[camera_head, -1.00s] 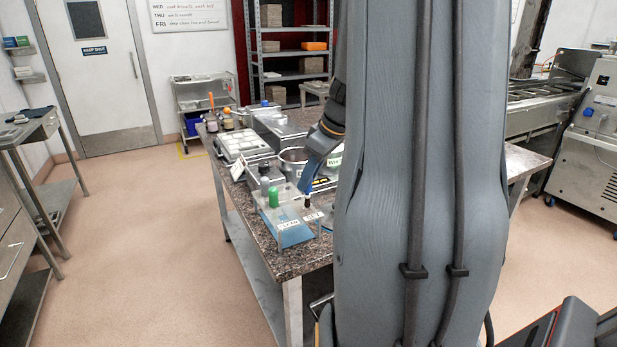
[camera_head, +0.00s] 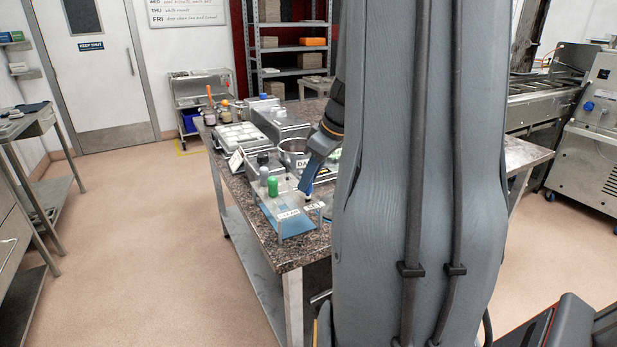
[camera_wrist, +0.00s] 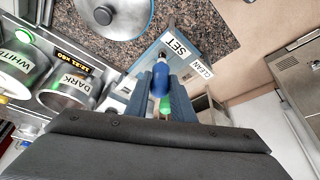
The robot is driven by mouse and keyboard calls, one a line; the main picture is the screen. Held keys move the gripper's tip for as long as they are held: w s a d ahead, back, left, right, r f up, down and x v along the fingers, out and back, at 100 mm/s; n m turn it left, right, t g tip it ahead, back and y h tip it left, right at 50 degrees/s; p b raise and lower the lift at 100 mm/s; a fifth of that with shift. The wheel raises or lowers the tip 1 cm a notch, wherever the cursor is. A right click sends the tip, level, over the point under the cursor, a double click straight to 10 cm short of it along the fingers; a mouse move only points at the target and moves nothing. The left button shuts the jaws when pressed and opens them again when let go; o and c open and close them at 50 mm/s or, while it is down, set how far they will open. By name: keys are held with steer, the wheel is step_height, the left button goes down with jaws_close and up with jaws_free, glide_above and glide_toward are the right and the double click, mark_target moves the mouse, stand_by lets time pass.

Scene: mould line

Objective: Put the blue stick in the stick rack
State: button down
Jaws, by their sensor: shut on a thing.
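My gripper (camera_wrist: 160,92) is shut on the blue stick (camera_wrist: 160,80), which points down with a dark tip at its lower end. In the head view my gripper (camera_head: 306,186) is at the right end of the stick rack (camera_head: 284,232), by its SET label. The rack is a clear stand with a blue base and labels reading SET and CLEAN. I cannot tell whether the blue stick's tip is in a hole or just above it. A green stick (camera_head: 272,186) and a grey stick (camera_head: 263,171) stand upright at the rack's left side. The green stick (camera_wrist: 166,104) is partly hidden in the wrist view.
Behind the rack are a pot labelled DARK (camera_wrist: 70,88), a pot labelled WHITE (camera_wrist: 20,68) and a white moulded tray (camera_head: 238,135). A round metal lid or bowl (camera_wrist: 113,15) is close to the rack. The granite table's front edge is near.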

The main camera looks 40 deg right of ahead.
steer(key=shift+f+b, duration=0.9)
steer(key=shift+f, duration=0.2)
steer(key=c, duration=1)
jaws_free()
steer(key=shift+c, duration=0.2)
steer(key=shift+r, duration=0.1)
steer(key=shift+r+p, duration=2.3)
steer(key=shift+r, duration=1.15)
